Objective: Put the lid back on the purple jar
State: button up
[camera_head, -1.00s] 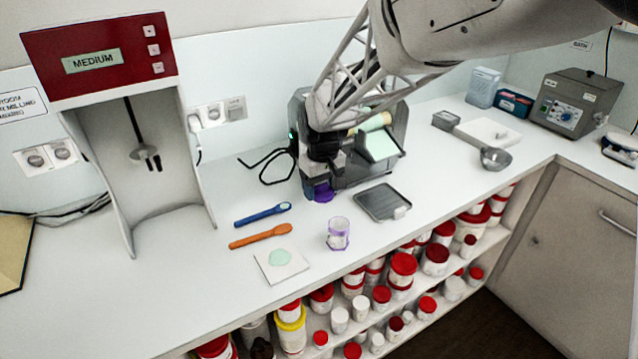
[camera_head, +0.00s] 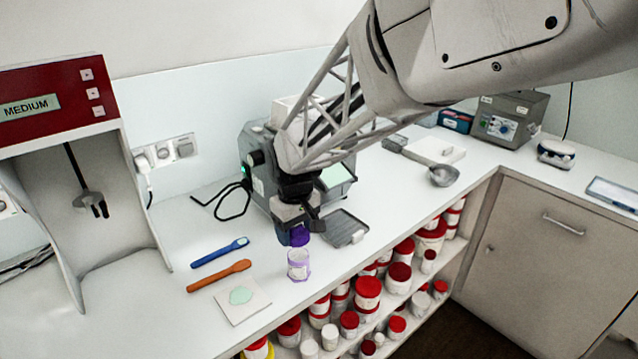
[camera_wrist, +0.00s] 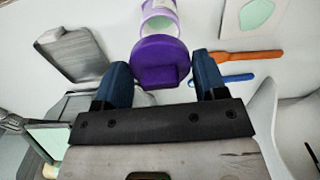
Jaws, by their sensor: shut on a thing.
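The purple jar (camera_head: 299,265) is a small clear-walled jar with a purple rim and pale contents. It stands upright and open on the white counter. My gripper (camera_head: 293,226) is shut on the purple lid (camera_head: 298,237) and holds it above the jar, close over its back rim. In the wrist view the round lid (camera_wrist: 160,55) sits between my two blue fingers, and the jar (camera_wrist: 160,16) shows just beyond it, partly covered. I cannot tell whether lid and jar touch.
A white card with a green patch (camera_head: 242,297), an orange spatula (camera_head: 219,275) and a blue spatula (camera_head: 220,252) lie left of the jar. A grey tray (camera_head: 344,228) lies to the right. A grey machine (camera_head: 252,167) stands behind. The counter's front edge is close to the jar.

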jog(key=shift+f, duration=0.15)
jog(key=shift+f, duration=2.1)
jog(key=shift+f, duration=0.65)
dwell(2.1)
jog(key=o, duration=1)
jog(key=shift+c, duration=0.2)
jog(key=shift+o, duration=0.5)
jog(key=shift+r, duration=0.1)
jog(key=shift+r, duration=2.15)
jog(key=shift+c, duration=0.2)
